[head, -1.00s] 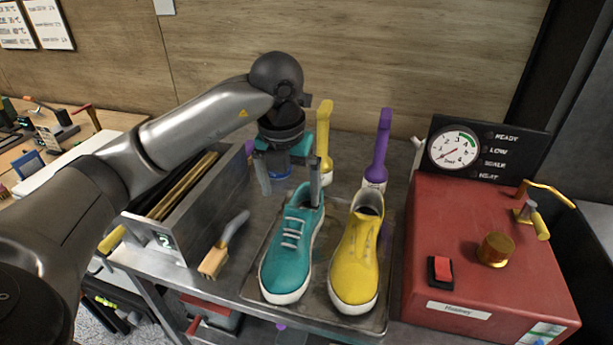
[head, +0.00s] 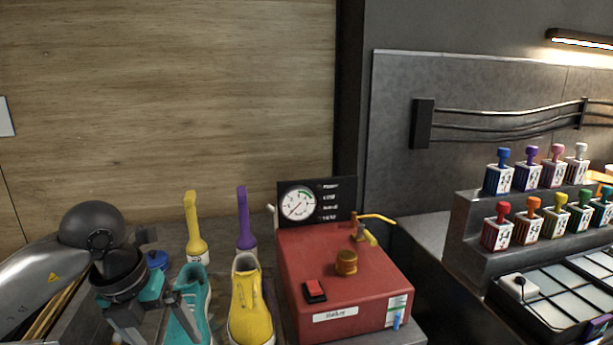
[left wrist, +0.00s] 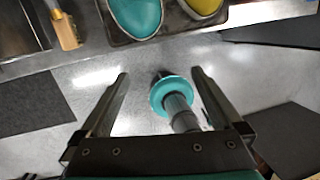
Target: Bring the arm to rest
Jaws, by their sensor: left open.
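My left arm comes in from the left of the head view. Its left gripper (head: 155,322) hangs in front of and to the left of the teal sneaker (head: 193,283), hiding part of it. In the left wrist view, the left gripper (left wrist: 160,78) is open, with nothing gripped between its spread fingers. The toes of the teal sneaker (left wrist: 135,14) and yellow sneaker (left wrist: 203,5) show at the top, beyond the fingertips. The yellow sneaker (head: 246,300) stands right of the teal one in the head view. My right gripper is not in view.
A yellow bottle (head: 193,230) and purple bottle (head: 243,220) stand behind the sneakers. A red machine (head: 330,270) with a gauge is to their right. Several stamp-like blocks (head: 497,235) stand on a stepped rack at far right. A wooden-headed brush (left wrist: 66,30) lies near the sneakers.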

